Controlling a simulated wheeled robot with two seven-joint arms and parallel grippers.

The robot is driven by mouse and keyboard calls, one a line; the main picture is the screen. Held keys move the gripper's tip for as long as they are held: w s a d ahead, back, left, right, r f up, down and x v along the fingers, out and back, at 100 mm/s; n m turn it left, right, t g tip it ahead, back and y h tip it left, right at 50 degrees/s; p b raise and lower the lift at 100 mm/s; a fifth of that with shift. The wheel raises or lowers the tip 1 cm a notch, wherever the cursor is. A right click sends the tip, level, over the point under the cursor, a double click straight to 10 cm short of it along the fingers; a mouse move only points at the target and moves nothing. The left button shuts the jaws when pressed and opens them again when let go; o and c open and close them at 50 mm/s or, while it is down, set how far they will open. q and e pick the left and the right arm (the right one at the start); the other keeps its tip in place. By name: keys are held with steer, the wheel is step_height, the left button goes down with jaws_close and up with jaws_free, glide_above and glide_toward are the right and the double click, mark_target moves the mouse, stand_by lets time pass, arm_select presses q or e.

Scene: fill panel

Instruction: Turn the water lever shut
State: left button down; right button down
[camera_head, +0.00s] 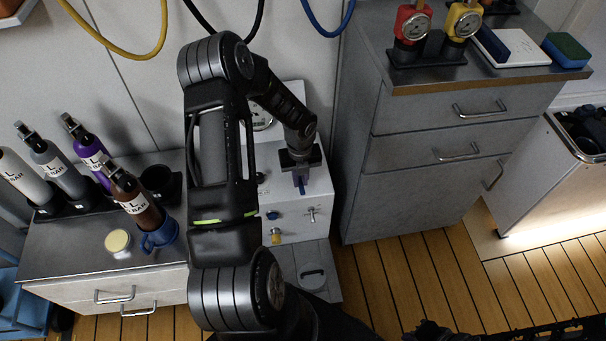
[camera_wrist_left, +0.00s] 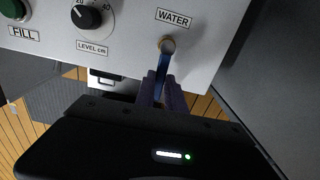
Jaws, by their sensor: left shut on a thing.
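The water lever (camera_wrist_left: 166,60) is a thin blue handle on a round brass-coloured pivot, under the WATER label (camera_wrist_left: 174,19) on the white panel (camera_wrist_left: 120,30). In the left wrist view it runs down from the pivot between the fingers of my left gripper (camera_wrist_left: 160,90), which is shut on it. In the head view my left gripper (camera_head: 300,170) is at the front of the white panel box (camera_head: 318,184), with a bit of blue just below the fingers. My left arm hides part of the box.
A LEVEL knob (camera_wrist_left: 88,17) and a green FILL button (camera_wrist_left: 12,8) are left of the lever. A grey drawer cabinet (camera_head: 430,150) stands close on the right. Several bottles (camera_head: 135,200) and a blue mug (camera_head: 158,238) are on the left counter.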

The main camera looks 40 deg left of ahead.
mark_target(300, 183)
arm_select(q)
steer(key=shift+s+a+m, duration=0.1)
steer(key=shift+m, duration=0.2)
steer(key=c, duration=1.4)
jaws_free()
steer(key=shift+r, duration=0.15)
step_height(300, 183, up, 8)
steer(key=p, duration=0.1)
steer(key=shift+f, duration=0.2)
